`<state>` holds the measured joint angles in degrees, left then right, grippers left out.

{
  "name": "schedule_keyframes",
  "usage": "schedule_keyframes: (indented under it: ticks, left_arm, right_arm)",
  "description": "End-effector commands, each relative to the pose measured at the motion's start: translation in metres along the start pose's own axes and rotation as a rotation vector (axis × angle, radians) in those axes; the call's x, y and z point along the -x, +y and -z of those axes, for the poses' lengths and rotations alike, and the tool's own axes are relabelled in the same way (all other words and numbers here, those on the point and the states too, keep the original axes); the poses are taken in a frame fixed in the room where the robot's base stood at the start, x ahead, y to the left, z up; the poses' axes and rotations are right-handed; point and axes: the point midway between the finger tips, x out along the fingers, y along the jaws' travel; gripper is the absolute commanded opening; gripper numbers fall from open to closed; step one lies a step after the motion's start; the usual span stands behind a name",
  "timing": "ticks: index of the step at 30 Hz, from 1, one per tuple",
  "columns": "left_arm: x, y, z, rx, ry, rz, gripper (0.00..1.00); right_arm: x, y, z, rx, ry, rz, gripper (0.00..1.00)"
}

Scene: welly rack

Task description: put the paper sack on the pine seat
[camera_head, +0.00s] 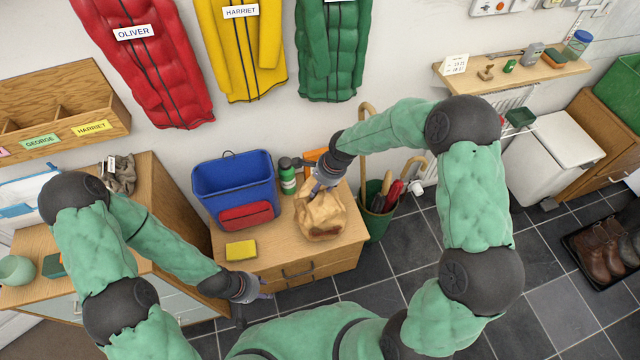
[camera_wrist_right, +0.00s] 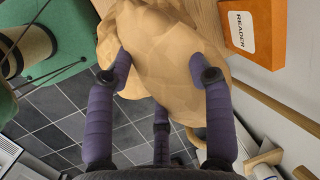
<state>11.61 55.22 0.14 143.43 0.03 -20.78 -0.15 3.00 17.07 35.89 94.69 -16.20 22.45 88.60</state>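The crumpled tan paper sack (camera_head: 322,216) is at the right front of a light wooden drawer unit, whose bare top (camera_head: 283,225) looks like the pine seat. The sack's lower edge comes close to the unit's front edge. My right gripper (camera_head: 322,184) is at the sack's upper end. In the right wrist view, the spread purple fingers of my right gripper (camera_wrist_right: 165,85) straddle part of the sack (camera_wrist_right: 170,50); a firm grip cannot be made out. My left gripper (camera_head: 256,298) is empty and open, low in front of the drawers.
A blue bag (camera_head: 233,182) with a red pocket, a green bottle (camera_head: 287,178) and a yellow sponge (camera_head: 241,250) share the wooden top. An orange reader (camera_wrist_right: 262,30) lies beside the sack. A green umbrella bin (camera_head: 378,220) stands close on the right.

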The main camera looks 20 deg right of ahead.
Motion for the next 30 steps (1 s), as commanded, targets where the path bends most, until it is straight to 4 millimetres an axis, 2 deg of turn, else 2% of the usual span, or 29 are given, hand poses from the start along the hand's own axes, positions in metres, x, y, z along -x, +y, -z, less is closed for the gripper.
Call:
schedule_keyframes:
  ticks: [14,17,24,30]
  left_arm:
    - [0.003,0.001,0.000,0.000,0.000,0.000,0.40]
    - [0.007,0.003,0.000,0.000,0.000,0.000,0.40]
    - [0.024,0.009,-0.001,0.000,0.000,0.000,0.40]
    - [0.034,0.012,-0.001,0.000,0.000,0.000,0.40]
  right_arm:
    - [0.005,0.000,0.000,0.000,0.000,0.000,0.72]
    - [0.017,-0.001,0.000,-0.001,0.000,0.001,0.72]
    - [0.066,-0.002,0.000,-0.001,0.001,0.003,0.72]
    - [0.100,-0.001,-0.001,-0.001,0.000,0.001,0.72]
